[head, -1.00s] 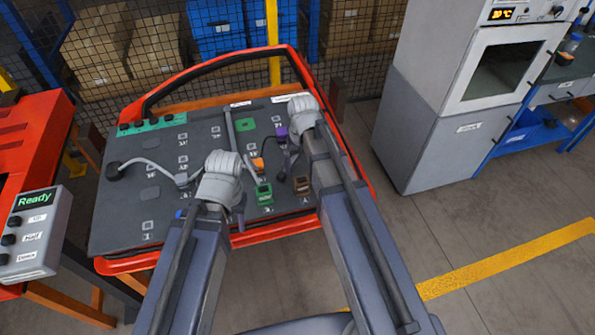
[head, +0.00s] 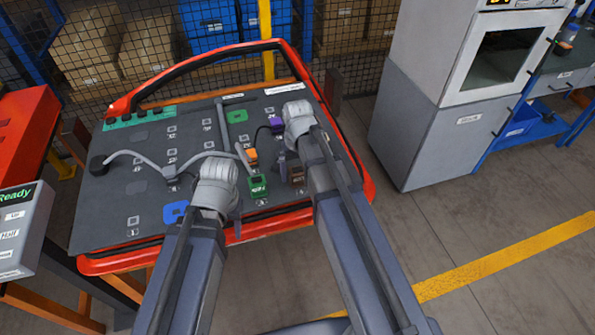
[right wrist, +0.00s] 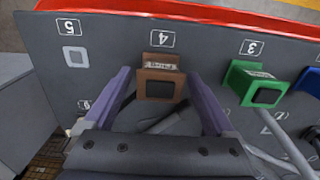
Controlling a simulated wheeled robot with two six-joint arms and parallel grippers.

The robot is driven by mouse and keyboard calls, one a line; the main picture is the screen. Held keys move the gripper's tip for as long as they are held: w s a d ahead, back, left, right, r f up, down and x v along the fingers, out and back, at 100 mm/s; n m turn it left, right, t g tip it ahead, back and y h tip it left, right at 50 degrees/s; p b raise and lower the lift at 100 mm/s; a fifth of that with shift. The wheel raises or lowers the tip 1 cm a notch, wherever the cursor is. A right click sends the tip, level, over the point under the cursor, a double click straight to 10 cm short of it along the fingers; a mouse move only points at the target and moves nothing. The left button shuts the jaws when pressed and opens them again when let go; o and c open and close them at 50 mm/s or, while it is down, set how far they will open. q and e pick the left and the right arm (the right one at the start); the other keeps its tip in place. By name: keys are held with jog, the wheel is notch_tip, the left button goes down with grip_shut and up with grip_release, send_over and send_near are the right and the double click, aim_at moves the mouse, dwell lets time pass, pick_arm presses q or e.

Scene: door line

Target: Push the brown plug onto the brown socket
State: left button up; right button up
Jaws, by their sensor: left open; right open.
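A brown housing (head: 297,174) sits at the lower right of the grey door panel, partly beside my right gripper. In the right wrist view the brown housing (right wrist: 161,78) stands by label 4, with a dark square face. I cannot tell plug from socket, and no second brown part shows clearly. My right gripper (right wrist: 165,76) is open, its purple fingers to either side of the brown housing in the picture. Whether they touch it is unclear. In the head view my right gripper (head: 288,163) is partly hidden by its wrist. My left gripper (head: 238,212) is open over the panel's lower middle.
A green housing (right wrist: 256,84) stands next to the brown one by label 3, with a blue one (right wrist: 309,81) beyond. Orange (head: 252,156) and purple (head: 277,122) parts lie near my right arm. Grey cable (head: 205,155) crosses the panel. The red door frame (head: 365,175) borders it.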

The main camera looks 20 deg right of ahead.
jog(key=shift+f, duration=0.15)
jog(key=shift+c, duration=0.2)
grip_shut()
dwell(1.0)
jog(key=shift+r+p, duration=0.4)
jog(key=shift+p, duration=0.05)
dwell(0.6)
jog(key=c, duration=0.5)
grip_release()
jog(key=shift+c, duration=0.2)
grip_shut()
jog(key=shift+r, duration=0.1)
